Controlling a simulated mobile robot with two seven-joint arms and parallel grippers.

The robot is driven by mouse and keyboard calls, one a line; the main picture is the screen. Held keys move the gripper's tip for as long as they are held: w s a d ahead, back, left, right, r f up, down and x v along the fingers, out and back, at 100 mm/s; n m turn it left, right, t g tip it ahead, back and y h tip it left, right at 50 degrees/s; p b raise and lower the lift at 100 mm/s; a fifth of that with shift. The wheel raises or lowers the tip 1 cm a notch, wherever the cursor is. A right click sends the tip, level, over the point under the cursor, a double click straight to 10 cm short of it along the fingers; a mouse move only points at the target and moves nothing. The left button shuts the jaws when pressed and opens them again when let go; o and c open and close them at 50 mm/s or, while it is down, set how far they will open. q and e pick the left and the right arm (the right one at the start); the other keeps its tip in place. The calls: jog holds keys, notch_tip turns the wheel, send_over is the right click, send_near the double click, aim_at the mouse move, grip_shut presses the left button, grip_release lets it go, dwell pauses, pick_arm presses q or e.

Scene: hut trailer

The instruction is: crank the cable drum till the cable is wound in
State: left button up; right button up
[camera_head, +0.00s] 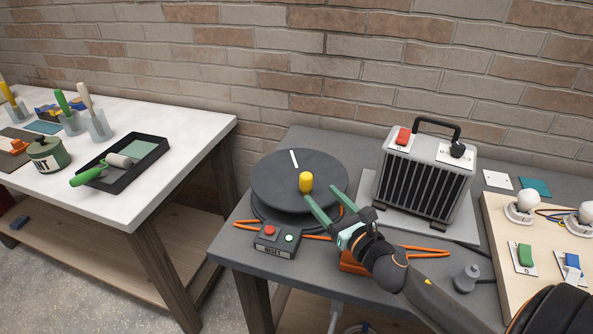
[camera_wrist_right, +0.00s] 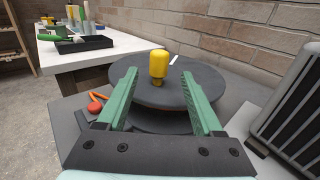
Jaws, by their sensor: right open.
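The cable drum (camera_head: 276,186) is a dark round disc lying flat on the grey table, with a white mark on its top near the back. A yellow crank knob (camera_head: 306,182) stands upright on the disc toward its right front. Orange cable (camera_head: 326,238) lies on the table around the drum's foot and runs to the right. My right gripper (camera_head: 327,205) is open, its green fingers pointing at the knob. In the right wrist view the knob (camera_wrist_right: 157,66) stands between and just beyond the fingertips, apparently untouched. My left gripper is not in view.
A grey heater (camera_head: 426,178) stands close on the right. A board with bulbs (camera_head: 520,235) is farther right. A white table (camera_head: 190,135) with painting tools stands left, across a gap.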

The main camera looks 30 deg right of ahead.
jog(key=p, duration=0.1)
send_near(299, 172)
jog(key=w+a+r, duration=0.1)
jog(key=w+r, duration=0.2)
jog(key=w+a+r, duration=0.1)
jog(key=w, duration=0.1)
jog(key=shift+a+r, duration=0.3)
jog(key=shift+a, duration=0.05)
grip_shut()
dwell(1.0)
